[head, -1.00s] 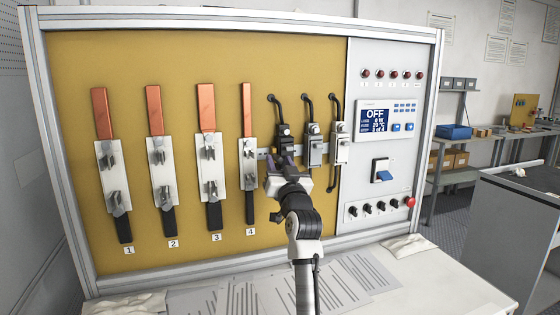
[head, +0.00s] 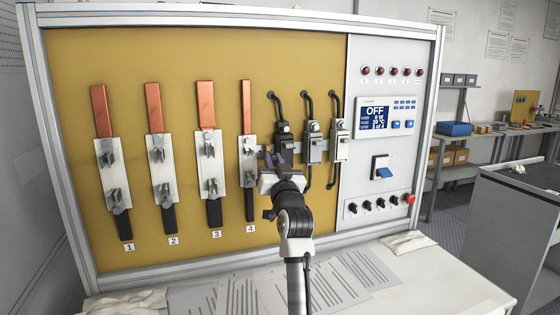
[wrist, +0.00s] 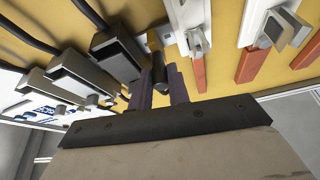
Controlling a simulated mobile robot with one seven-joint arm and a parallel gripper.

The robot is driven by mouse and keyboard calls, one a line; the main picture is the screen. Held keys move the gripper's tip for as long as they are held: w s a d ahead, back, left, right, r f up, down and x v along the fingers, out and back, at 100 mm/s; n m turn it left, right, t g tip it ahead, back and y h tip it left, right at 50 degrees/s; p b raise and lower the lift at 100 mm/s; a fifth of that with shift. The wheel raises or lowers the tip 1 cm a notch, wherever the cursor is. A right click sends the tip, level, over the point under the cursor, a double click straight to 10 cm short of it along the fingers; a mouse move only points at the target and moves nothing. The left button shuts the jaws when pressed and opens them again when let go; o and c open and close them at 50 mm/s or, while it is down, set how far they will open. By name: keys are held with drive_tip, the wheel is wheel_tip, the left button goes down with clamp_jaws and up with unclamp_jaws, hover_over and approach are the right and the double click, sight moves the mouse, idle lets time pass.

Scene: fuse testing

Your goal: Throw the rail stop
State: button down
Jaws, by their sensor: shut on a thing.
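The rail stop shows in the wrist view as a dark, round-ended lever (wrist: 159,72) beside the nearest rail module. A brass-coloured part shows just above it. My gripper (head: 277,160) is at the left end of the short rail, just below the first black-and-grey module (head: 284,132). In the wrist view its two purple-grey fingers (wrist: 160,88) stand on either side of the lever and are shut on it. In the head view my gripper hides the stop and the foot of the first module.
Two more modules (head: 313,148) with black cables stand right of the first. A narrow fuse holder (head: 248,165), labelled 4, is close on the left. A control panel (head: 382,140) with an OFF display is at right. Papers (head: 215,300) lie on the bench below.

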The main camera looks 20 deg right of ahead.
drive_tip(key=shift+a, duration=1.05)
drive_tip(key=c, duration=1.3)
unclamp_jaws()
drive_tip(key=shift+a, duration=0.15)
drive_tip(key=b+v, duration=0.2)
drive_tip(key=v, duration=0.5)
drive_tip(key=b+v, duration=0.2)
drive_tip(key=v, duration=0.5)
